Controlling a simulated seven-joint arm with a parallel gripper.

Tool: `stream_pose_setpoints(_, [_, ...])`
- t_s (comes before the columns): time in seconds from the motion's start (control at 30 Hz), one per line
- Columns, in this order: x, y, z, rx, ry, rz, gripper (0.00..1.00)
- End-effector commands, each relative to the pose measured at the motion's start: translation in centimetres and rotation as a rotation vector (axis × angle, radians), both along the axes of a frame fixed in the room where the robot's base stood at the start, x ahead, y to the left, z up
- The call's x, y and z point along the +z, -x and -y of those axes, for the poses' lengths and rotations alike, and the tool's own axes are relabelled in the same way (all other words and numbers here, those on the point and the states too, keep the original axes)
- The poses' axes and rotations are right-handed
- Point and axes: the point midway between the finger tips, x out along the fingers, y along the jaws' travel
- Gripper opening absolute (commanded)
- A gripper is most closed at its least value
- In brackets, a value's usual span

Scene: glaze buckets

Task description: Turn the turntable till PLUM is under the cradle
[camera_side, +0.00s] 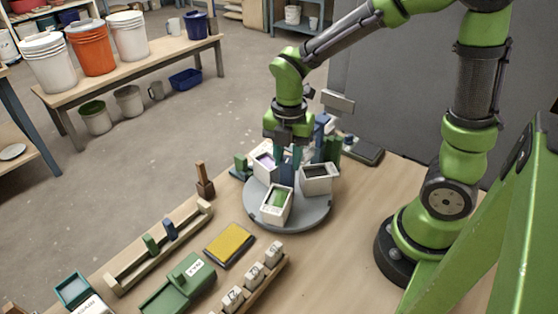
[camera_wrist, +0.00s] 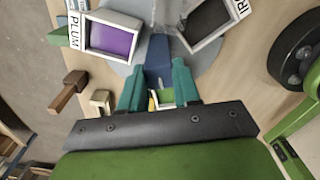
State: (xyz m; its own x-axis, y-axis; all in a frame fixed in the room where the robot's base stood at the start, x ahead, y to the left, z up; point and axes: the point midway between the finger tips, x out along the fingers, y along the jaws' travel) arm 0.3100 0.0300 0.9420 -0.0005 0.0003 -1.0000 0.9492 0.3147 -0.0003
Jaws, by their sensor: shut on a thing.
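The grey round turntable (camera_side: 310,219) carries white-rimmed tubs. A green-filled tub (camera_side: 277,207) is at its front, a dark-filled tub (camera_side: 321,182) at the right and a purple-filled tub (camera_side: 264,160) at the back left. In the wrist view the purple tub (camera_wrist: 110,40) bears the label PLUM; the dark tub (camera_wrist: 207,23) has a partly cut-off label. My gripper (camera_side: 287,161) points down over the turntable's middle. Its teal fingers (camera_wrist: 158,86) are shut on a blue handle (camera_wrist: 158,58). Green and blue uprights (camera_side: 331,148) behind may be the cradle, partly hidden; I cannot tell.
In front lie a yellow pad (camera_side: 230,244), a wooden rack (camera_side: 160,250) with pegs, a green stamp-like block (camera_side: 180,285) and a rail of white lettered blocks (camera_side: 253,276). A wooden upright (camera_side: 204,182) stands left of the turntable. A dark flat device (camera_side: 363,151) lies behind right.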

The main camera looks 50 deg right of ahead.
Motion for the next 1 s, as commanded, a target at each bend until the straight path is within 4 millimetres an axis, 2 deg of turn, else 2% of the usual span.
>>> stream_pose_setpoints(0.07, [0.08,-0.02,0.07,-0.047,0.001,0.001,0.00])
stream_pose_setpoints(0.4, [0.10,-0.01,0.04,-0.544,0.001,0.001,0.00])
stream_pose_setpoints(0.5, [0.10,-0.01,0.04,-0.646,0.001,0.001,0.00])
stream_pose_setpoints(1.0, [0.12,-0.01,0.05,-0.721,0.000,0.001,0.00])
